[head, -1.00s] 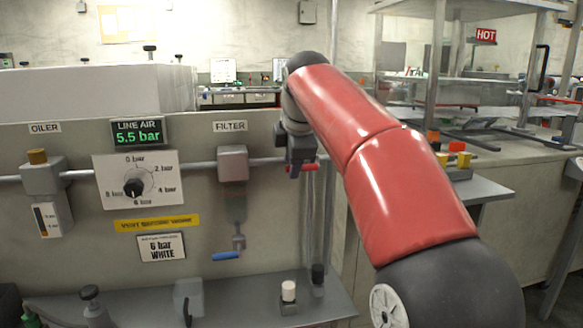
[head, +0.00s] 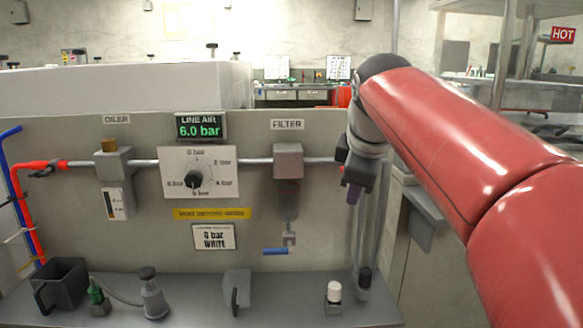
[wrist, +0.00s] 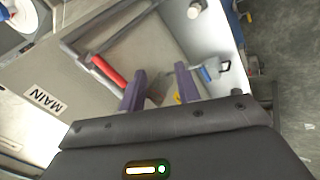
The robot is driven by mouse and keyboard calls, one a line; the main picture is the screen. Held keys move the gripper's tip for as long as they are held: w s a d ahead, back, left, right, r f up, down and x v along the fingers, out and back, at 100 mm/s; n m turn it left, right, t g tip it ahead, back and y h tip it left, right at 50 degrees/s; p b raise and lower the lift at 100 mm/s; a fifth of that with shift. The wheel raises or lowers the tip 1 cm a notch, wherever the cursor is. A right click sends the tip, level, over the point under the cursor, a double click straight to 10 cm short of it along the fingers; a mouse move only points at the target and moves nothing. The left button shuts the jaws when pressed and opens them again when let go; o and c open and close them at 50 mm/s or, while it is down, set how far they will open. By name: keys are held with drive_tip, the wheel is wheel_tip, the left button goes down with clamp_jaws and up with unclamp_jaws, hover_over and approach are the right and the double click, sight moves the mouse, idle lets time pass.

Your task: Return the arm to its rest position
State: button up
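My red and black arm (head: 450,140) reaches in from the right of the head view. My gripper (head: 353,192) points down at the right end of the panel, right of the filter (head: 288,160). In the wrist view my gripper (wrist: 160,70) shows two purple fingers standing apart with nothing held between them. A red-handled lever (wrist: 108,72) lies just left of the fingers there; whether it touches them is unclear. In the head view my gripper mostly hides this spot.
The grey panel (head: 80,235) carries a dial (head: 199,172), a display (head: 201,126) reading 6.0 bar and an oiler (head: 115,165). The shelf below holds a dark bin (head: 62,284), a grey fitting (head: 152,293) and a white-capped part (head: 333,298). A bench with a rack stands at right.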

drive_tip(key=s+d+f+m, duration=0.1)
drive_tip(key=s+f+m, duration=1.2)
drive_tip(key=s+f, duration=0.8)
drive_tip(key=shift+s+d+f+g, duration=0.2)
drive_tip(key=shift+f+g, duration=0.2)
drive_tip(key=shift+f, duration=0.35)
